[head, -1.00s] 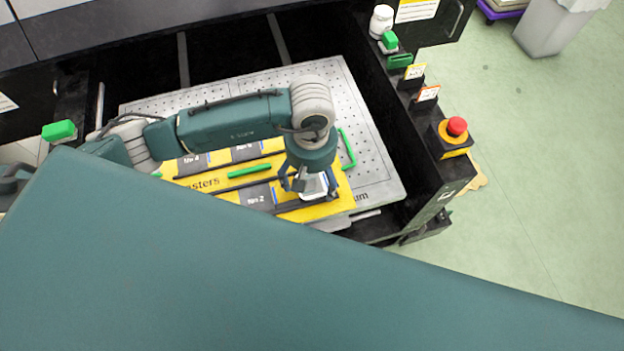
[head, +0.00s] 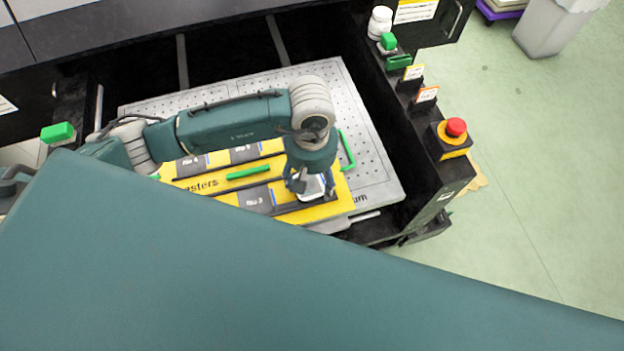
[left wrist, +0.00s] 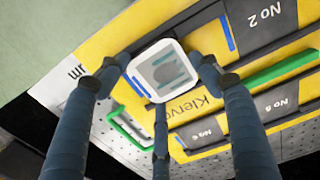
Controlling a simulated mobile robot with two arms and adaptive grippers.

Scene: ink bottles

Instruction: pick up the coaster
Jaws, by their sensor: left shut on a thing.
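The coaster (left wrist: 165,70) is a white rounded square with a blue edge and a grey-teal picture on its face. In the left wrist view it lies between the dark fingers of my left gripper (left wrist: 158,75), which is shut on its edges. In the head view the coaster (head: 314,188) shows partly below the left gripper (head: 310,184), at the right end of the yellow board. The fingers hide part of its rim there. I cannot tell whether it still touches the board. My right gripper is not in view.
The yellow board (head: 317,213) has dark numbered labels and green bars, and sits on a perforated grey plate (head: 372,165) inside a black drawer. The drawer's right wall (head: 437,172) carries a red stop button (head: 456,127), small tags and a white bottle (head: 380,21).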

